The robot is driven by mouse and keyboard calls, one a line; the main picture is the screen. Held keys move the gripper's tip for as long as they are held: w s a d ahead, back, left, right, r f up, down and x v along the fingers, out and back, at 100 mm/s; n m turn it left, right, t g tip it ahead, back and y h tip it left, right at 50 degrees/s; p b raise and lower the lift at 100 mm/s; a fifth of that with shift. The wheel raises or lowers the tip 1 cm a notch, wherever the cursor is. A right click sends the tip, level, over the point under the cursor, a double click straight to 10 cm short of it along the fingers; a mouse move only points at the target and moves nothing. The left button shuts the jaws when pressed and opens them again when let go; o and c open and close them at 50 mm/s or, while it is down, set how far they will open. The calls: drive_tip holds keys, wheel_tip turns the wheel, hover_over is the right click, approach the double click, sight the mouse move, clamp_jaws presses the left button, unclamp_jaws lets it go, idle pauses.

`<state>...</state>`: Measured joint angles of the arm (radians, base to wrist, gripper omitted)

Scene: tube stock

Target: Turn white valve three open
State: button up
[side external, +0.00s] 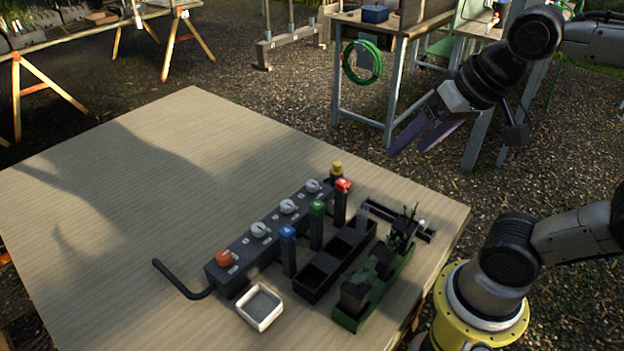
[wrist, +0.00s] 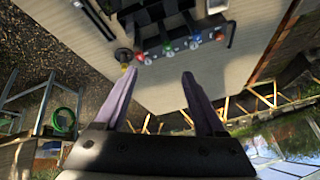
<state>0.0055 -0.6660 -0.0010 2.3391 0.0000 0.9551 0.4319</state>
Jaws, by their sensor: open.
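A dark valve block (side external: 240,262) lies on the wooden table with three white knobs in a row: a near one (side external: 258,229), a middle one (side external: 287,206) and a far one (side external: 312,186). An orange knob (side external: 224,257) sits at the block's near end. The knob labels are too small to read, so I cannot tell which white knob is three. My gripper (side external: 408,151) has purple fingers, open and empty, raised off to the right of the block and apart from it.
Blue (side external: 288,232), green (side external: 317,208) and red (side external: 342,186) capped tubes stand beside the block. A black rack (side external: 317,287), a green-based fixture (side external: 350,320) and a white tray (side external: 245,312) are nearby. A black hose (side external: 178,281) leaves the block. The table's left side (side external: 130,190) is clear.

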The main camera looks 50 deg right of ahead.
drive_tip(key=w+d+r+m+g, duration=0.1)
drive_tip(key=w+r+m, duration=0.3)
drive_tip(key=w, duration=0.6)
drive_tip(key=m+g, duration=0.5)
drive_tip(key=m, duration=0.2)
hover_over(312, 183)
wheel_tip(312, 183, down, 19)
wheel_tip(312, 183, down, 13)
drive_tip(key=shift+f, duration=0.1)
drive_tip(key=shift+c, duration=0.2)
clamp_jaws()
